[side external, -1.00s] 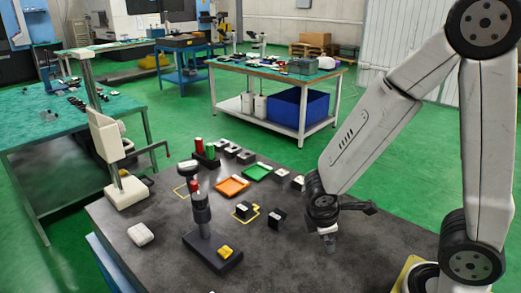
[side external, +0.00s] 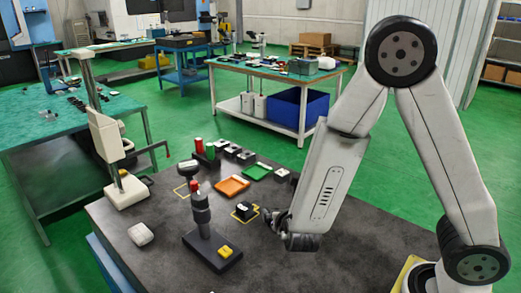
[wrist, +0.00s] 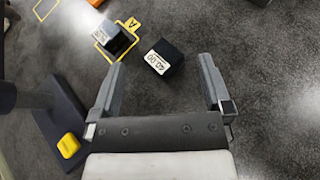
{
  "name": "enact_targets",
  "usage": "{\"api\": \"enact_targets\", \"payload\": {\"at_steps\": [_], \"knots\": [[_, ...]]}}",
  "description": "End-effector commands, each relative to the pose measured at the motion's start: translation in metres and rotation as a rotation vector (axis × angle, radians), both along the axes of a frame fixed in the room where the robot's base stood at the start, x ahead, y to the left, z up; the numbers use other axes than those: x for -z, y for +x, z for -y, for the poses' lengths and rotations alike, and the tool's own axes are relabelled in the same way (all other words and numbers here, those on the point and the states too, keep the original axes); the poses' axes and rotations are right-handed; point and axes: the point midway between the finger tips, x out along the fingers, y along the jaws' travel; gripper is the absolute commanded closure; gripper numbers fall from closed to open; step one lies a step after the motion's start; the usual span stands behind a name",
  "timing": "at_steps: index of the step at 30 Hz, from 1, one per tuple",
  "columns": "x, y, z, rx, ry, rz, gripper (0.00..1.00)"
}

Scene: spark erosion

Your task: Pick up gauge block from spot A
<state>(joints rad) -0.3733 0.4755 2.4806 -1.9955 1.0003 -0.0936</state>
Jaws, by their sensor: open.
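A dark gauge block (wrist: 113,40) with a white label stands on spot A, a yellow outline (wrist: 99,45) marked with an A. In the side external view the block (side external: 243,212) sits within its outline. A second dark block (wrist: 164,58) with a white label stands outside the outline, to its right. My gripper (wrist: 162,64) is open and empty. In the wrist view the second block lies ahead between its fingertips, and the block on spot A is beyond the left finger. In the side external view my gripper hides most of the second block.
A dark stand (side external: 202,216) with a red top and a yellow button on its base is left of spot A. An orange tray (side external: 232,187) and a green tray (side external: 257,172) lie behind. The table's front right is clear.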

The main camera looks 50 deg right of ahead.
Motion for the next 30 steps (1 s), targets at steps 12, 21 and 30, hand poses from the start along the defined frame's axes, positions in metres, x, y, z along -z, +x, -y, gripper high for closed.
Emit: {"api": "enact_targets", "payload": {"at_steps": [12, 21, 30], "knots": [[0.002, 0.022, -0.047, -0.321, -0.123, 0.034, 0.0], [0.003, 0.027, -0.046, -0.325, -0.125, 0.036, 0.0], [0.017, 0.056, -0.033, -0.321, -0.125, 0.034, 0.0]]}}
